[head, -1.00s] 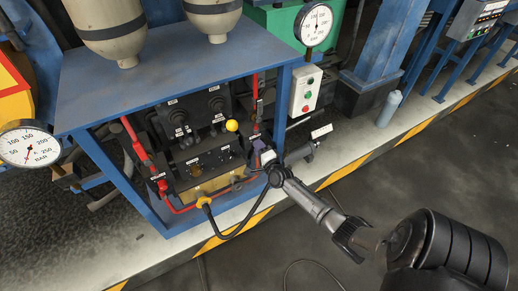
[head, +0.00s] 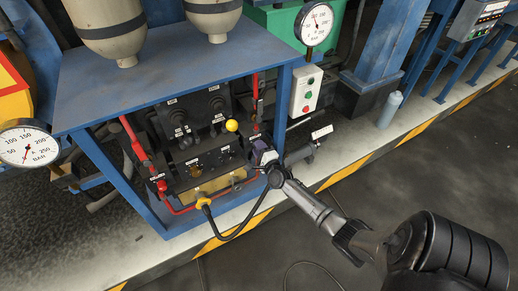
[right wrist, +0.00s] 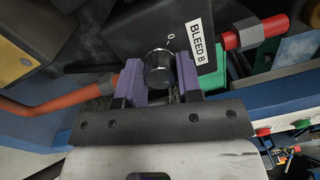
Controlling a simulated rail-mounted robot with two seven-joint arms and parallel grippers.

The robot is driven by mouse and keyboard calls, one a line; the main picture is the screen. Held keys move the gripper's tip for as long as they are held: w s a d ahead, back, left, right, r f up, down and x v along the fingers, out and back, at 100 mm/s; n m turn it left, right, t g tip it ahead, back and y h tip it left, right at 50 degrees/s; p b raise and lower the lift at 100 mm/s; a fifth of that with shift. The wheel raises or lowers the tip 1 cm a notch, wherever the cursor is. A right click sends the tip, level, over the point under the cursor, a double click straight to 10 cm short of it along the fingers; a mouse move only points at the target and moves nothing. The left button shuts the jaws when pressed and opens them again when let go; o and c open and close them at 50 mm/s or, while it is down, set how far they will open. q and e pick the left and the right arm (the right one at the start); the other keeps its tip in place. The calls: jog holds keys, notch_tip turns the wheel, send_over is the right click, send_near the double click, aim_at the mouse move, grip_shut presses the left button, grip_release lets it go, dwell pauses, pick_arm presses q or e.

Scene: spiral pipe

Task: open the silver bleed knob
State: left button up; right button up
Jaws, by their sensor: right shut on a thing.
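The silver bleed knob (right wrist: 158,68) is a small round metal cylinder on a dark block, beside a white label reading BLEED B (right wrist: 201,40). My right gripper (right wrist: 158,82) has its two purple fingers on either side of the knob, shut on it. In the head view my right gripper (head: 261,148) is at the right front of the valve panel inside the blue frame, and it hides the knob there. My left gripper is not in view.
The floor at right is open.

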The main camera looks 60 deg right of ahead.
jog(key=o, duration=0.9)
jog(key=shift+o, duration=0.2)
jog(key=p+v, duration=0.4)
jog(key=v, duration=0.9)
jog(key=shift+s+a+p, duration=0.2)
jog(key=shift+s+p, duration=0.15)
jog(key=shift+p, duration=0.05)
